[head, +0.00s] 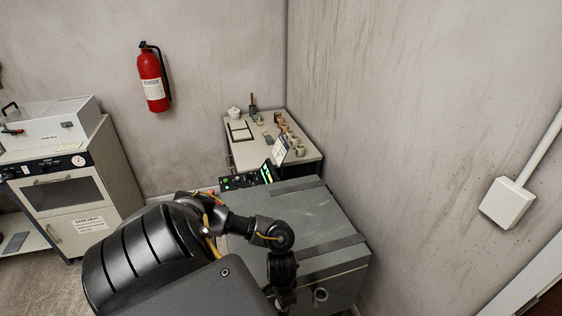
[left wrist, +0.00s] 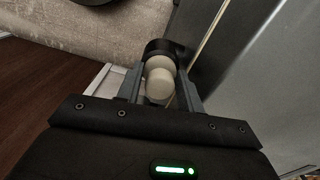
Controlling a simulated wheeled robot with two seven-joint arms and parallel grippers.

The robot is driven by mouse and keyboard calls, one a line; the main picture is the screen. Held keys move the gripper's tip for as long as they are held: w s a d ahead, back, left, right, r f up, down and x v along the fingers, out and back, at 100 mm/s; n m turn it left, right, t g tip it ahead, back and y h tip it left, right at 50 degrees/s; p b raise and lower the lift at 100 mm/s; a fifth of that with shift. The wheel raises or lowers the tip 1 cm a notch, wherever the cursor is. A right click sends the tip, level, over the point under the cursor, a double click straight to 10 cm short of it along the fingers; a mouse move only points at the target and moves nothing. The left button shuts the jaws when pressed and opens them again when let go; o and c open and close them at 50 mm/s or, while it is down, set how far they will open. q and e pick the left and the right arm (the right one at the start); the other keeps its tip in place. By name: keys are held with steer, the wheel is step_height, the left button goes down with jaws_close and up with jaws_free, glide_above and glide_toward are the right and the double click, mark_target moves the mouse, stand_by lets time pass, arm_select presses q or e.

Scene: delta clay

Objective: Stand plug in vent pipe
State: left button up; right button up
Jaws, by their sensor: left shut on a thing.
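A pale cream plug (left wrist: 158,84) with rounded steps is between the fingers of my left gripper (left wrist: 161,76), which is shut on it. A dark round pipe end (left wrist: 166,47), seemingly the vent pipe, shows just beyond the plug in the left wrist view. I cannot tell whether the plug touches or enters it. In the head view a short dark round pipe (head: 320,295) sticks out of the front of a grey box (head: 305,222). My left arm hangs down just left of this pipe, and its fingers and the plug are hidden there. My right gripper is not in view.
A bench (head: 302,160) with small pots stands behind the grey box in the corner. A control panel (head: 240,181) sits between them. An oven cabinet (head: 75,190) is at the left. A fire extinguisher (head: 153,78) hangs on the wall, and the right wall is close to the box.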

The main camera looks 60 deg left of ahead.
arm_select(q)
steer(key=o, duration=1.1)
steer(key=shift+c, duration=0.2)
steer(key=shift+r, duration=0.1)
step_height(320, 180, up, 3)
steer(key=shift+a+f+p, duration=0.1)
steer(key=shift+f+p, duration=0.05)
steer(key=shift+p, duration=0.9)
steer(key=shift+r, duration=2.6)
